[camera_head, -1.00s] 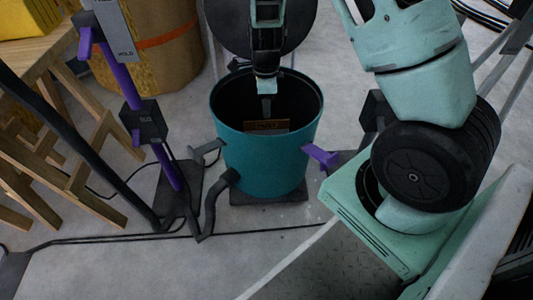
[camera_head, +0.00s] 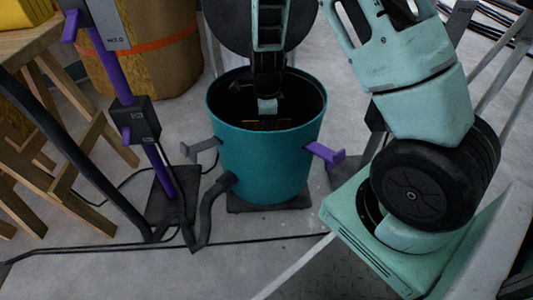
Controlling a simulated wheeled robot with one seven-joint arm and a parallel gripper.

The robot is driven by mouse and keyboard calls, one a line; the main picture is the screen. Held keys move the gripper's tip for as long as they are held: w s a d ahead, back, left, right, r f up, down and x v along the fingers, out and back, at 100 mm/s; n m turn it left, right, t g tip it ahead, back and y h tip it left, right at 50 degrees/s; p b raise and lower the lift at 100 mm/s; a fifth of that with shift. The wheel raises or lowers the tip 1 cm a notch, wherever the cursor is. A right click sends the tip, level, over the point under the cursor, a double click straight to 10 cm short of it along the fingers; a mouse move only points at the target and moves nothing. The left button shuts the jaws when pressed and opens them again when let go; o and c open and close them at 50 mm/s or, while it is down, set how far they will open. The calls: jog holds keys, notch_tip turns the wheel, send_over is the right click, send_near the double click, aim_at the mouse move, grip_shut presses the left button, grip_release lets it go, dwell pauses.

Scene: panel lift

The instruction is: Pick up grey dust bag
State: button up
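A round teal bin (camera_head: 265,160) with a dark inside stands on a dark base in the middle. My gripper (camera_head: 267,107) points down into its open top, with its pale tip below the rim level. The tip is small and dark below, so I cannot tell whether the fingers are open or shut. A dim tan mark (camera_head: 268,125) shows inside the bin, below the tip. I cannot make out a grey dust bag; the bin's inside is in deep shadow and partly hidden by my arm.
The bin's rim surrounds my gripper. A purple latch (camera_head: 325,154) sticks out at its right and a grey latch (camera_head: 200,148) at its left. A purple post (camera_head: 159,168), a hose (camera_head: 205,215) and wooden trestles (camera_head: 60,130) stand left. Open floor lies in front.

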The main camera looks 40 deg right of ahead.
jog(key=shift+r, duration=0.1)
grip_shut()
dwell(1.2)
